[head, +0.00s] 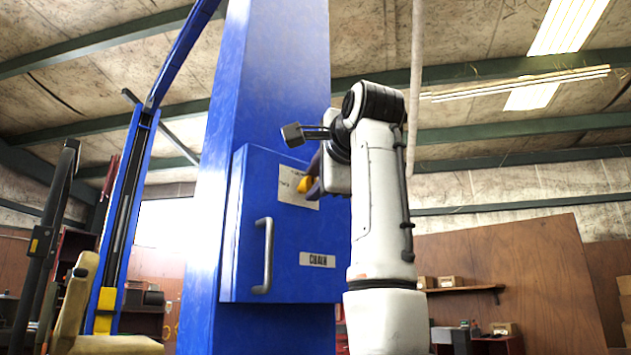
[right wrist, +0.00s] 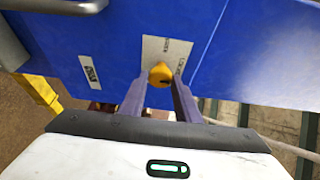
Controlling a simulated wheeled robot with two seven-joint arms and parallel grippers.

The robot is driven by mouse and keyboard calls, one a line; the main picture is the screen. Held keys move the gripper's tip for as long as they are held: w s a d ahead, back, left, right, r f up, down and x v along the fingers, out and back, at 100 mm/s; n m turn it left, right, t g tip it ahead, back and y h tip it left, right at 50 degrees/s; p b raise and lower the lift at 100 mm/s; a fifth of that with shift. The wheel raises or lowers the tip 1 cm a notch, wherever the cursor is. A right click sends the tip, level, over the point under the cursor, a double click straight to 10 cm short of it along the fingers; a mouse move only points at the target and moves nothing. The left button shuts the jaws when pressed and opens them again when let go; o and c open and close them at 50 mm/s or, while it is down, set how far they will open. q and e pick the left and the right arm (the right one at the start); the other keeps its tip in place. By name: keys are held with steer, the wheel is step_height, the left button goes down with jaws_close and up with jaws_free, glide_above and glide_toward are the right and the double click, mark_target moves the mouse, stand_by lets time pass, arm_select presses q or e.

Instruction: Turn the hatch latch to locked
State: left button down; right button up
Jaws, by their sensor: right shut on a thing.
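The hatch is a blue box door (head: 260,190) on a tall blue column, with a grey bar handle (head: 264,255) and a "CHAIN" label (head: 317,259). The yellow latch knob (head: 305,184) sits on a pale plate (head: 291,187) near the door's upper right. In the right wrist view the latch knob (right wrist: 161,74) lies between the fingertips. My right gripper (right wrist: 159,86) is shut on the latch knob, one finger on each side. The lettering on the plate is too small to read, so I cannot tell the latch's setting. My left gripper is not in view.
The blue column (head: 262,80) rises behind the hatch. A blue lift post (head: 122,220) and a tan seat (head: 85,320) stand at the left. Shelves with small boxes (head: 450,282) are at the back right. The space right of my right arm is open.

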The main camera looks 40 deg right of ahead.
stand_by(0.5)
steer(key=o, duration=1)
steer(key=shift+s+a, duration=0.1)
steer(key=shift+s, duration=0.2)
steer(key=b+v, duration=0.3)
steer(key=v, duration=0.6)
steer(key=shift+s+a, duration=0.1)
steer(key=shift+s, duration=0.2)
steer(key=shift+r, duration=0.1)
